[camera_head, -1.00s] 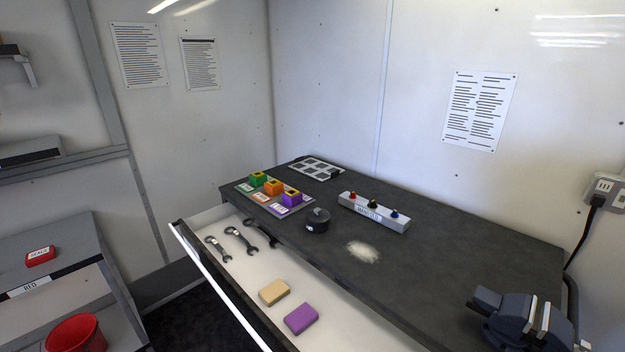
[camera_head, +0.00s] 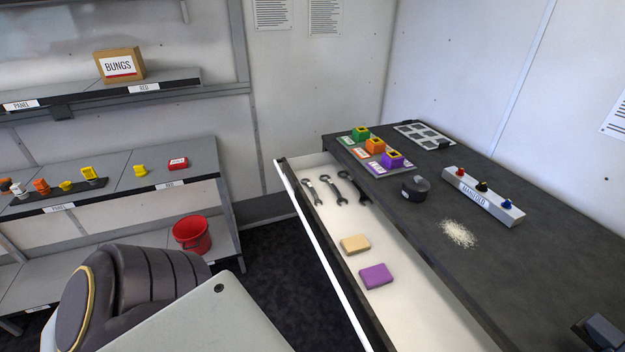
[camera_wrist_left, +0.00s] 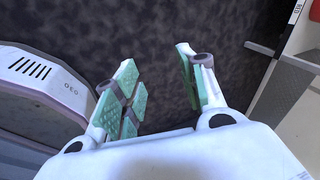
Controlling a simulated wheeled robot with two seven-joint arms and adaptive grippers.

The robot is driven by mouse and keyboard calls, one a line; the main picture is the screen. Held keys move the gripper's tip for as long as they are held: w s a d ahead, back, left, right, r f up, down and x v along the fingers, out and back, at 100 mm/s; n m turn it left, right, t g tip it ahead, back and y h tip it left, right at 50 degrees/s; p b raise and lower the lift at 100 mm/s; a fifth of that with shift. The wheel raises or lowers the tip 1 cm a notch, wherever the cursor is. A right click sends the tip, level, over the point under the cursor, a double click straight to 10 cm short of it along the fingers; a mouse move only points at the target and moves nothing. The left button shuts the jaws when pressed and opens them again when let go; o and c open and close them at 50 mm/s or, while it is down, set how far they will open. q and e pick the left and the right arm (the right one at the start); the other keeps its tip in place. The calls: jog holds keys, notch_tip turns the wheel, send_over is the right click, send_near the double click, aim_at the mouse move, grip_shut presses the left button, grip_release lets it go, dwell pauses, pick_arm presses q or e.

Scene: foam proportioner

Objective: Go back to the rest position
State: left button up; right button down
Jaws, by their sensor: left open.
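My left gripper (camera_wrist_left: 160,88) shows in the left wrist view. Its green-padded fingers are apart, with nothing between them, above the dark floor. In the head view a part of my own arm fills the lower left, but no gripper fingers show there. My right gripper is in neither view.
An open white drawer (camera_head: 330,240) holds several wrenches, a tan sponge (camera_head: 355,244) and a purple sponge (camera_head: 376,276). The dark worktop (camera_head: 540,270) bears a manifold (camera_head: 484,196) and a black round object (camera_head: 415,188). Shelves and a red bucket (camera_head: 192,235) stand left. Dark floor lies between.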

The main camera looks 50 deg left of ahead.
pick_arm(q)
jog(key=s+d+f+g+h, duration=0.1)
jog(key=s+d+f, duration=0.2)
jog(key=d, duration=0.2)
jog(key=s+d+f+g+h, duration=0.1)
jog(key=s+d+f, duration=0.2)
jog(key=d, duration=0.3)
jog(key=s+d+f+g, duration=0.2)
jog(key=s+d+f, duration=0.1)
jog(key=d, duration=0.2)
jog(key=w+d+f+t, duration=0.1)
jog(key=w+d, duration=0.2)
jog(key=w, duration=0.8)
jog(key=w+d+f+t+h, duration=0.1)
jog(key=w+d, duration=0.3)
jog(key=w, duration=0.7)
jog(key=shift+d+f+t, duration=0.15)
jog(key=shift+f+t, duration=0.15)
jog(key=shift+t, duration=0.1)
jog(key=shift+s, duration=0.15)
